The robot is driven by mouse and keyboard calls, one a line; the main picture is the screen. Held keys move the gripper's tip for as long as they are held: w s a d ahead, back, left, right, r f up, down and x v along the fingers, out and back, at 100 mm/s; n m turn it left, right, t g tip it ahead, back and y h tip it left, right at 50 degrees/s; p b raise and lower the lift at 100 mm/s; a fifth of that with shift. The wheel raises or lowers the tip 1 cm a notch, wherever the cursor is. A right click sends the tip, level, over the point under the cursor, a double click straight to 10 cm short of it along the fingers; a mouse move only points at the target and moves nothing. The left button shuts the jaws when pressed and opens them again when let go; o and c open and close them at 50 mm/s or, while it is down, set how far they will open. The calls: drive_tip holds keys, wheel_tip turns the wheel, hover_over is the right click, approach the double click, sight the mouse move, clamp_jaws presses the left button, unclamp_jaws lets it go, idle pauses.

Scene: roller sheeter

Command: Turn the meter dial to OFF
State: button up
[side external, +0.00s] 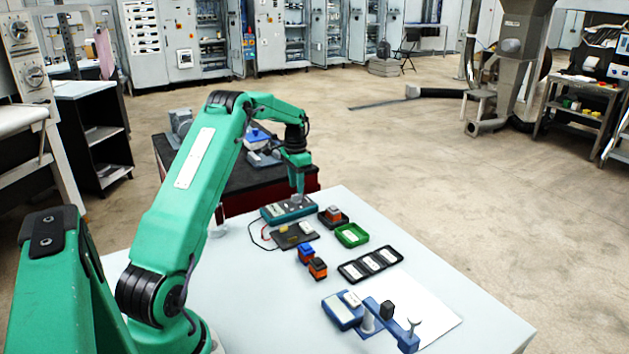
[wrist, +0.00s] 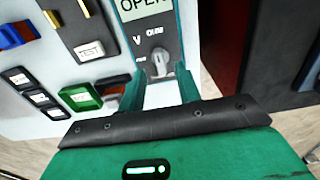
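The teal-edged meter (wrist: 147,25) lies on the white table; in the side external view the meter (side external: 281,212) is below my gripper (side external: 298,197). In the wrist view its display is partly cut off and reads "OPEN". Its grey dial knob (wrist: 158,61) is below the display, with a "V" and another small label, too blurred to read, above it. My gripper (wrist: 161,73) is open, with its two green fingers apart and the knob showing between their tips. No contact with the knob can be made out.
A dark board (side external: 293,236) with wires is beside the meter. A green tray (side external: 352,235), a dark tray with an orange block (side external: 334,214), two small blocks (side external: 312,262) and a black three-part tray (side external: 370,265) are nearby. A blue fixture (side external: 375,318) is near the front.

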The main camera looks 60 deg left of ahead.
sight(297, 197)
drive_tip(key=shift+f, duration=1.6)
drive_tip(key=shift+c, duration=0.2)
clamp_jaws()
